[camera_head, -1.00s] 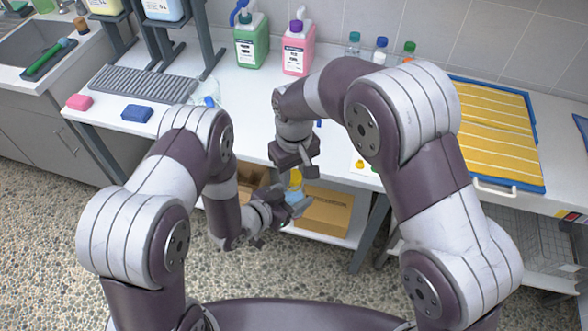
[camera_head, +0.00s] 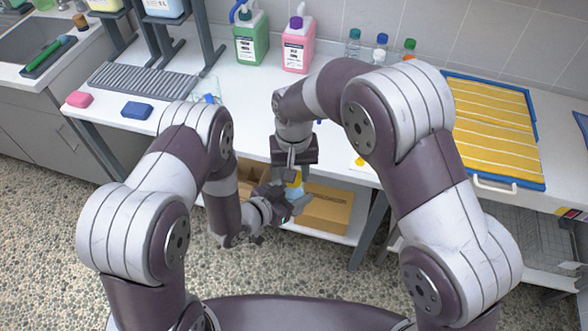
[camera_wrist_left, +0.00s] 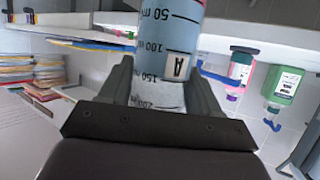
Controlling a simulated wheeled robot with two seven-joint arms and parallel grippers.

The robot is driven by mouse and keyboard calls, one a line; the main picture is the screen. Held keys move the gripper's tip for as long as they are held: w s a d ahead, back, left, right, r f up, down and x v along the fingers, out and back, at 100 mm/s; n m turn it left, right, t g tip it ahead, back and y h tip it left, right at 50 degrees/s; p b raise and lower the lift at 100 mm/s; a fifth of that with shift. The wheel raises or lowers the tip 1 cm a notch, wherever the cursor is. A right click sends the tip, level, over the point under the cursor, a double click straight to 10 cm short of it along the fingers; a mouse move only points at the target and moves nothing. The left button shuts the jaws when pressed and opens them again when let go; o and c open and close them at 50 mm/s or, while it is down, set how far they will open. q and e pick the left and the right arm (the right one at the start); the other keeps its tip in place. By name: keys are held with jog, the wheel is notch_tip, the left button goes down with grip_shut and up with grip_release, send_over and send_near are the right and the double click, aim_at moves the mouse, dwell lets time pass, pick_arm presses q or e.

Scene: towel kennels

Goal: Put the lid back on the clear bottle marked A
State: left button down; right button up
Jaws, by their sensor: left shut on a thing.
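The clear bottle marked A (camera_wrist_left: 166,40) fills the top middle of the left wrist view, with volume marks, bluish contents and an A label. My left gripper (camera_wrist_left: 158,100) is shut on it. In the head view my left gripper (camera_head: 287,203) holds the pale blue bottle (camera_head: 297,189) in front of the table. My right gripper (camera_head: 293,170) points down just above it. A small yellow piece (camera_head: 294,178), perhaps the lid, shows at the right fingertips over the bottle. I cannot tell if the right fingers grip it or if it touches the bottle.
Green (camera_head: 250,40) and pink (camera_head: 297,45) jugs and several small capped bottles stand at the back of the table. A blue tray with yellow towel (camera_head: 495,130) lies right. Cardboard boxes (camera_head: 328,210) sit on the shelf below, behind the grippers.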

jog(key=m, duration=1.2)
jog(key=shift+a, duration=0.1)
jog(key=m, duration=0.7)
jog(key=shift+m, duration=0.4)
jog(key=m, duration=0.3)
jog(key=shift+w, duration=0.1)
jog(key=m, duration=0.4)
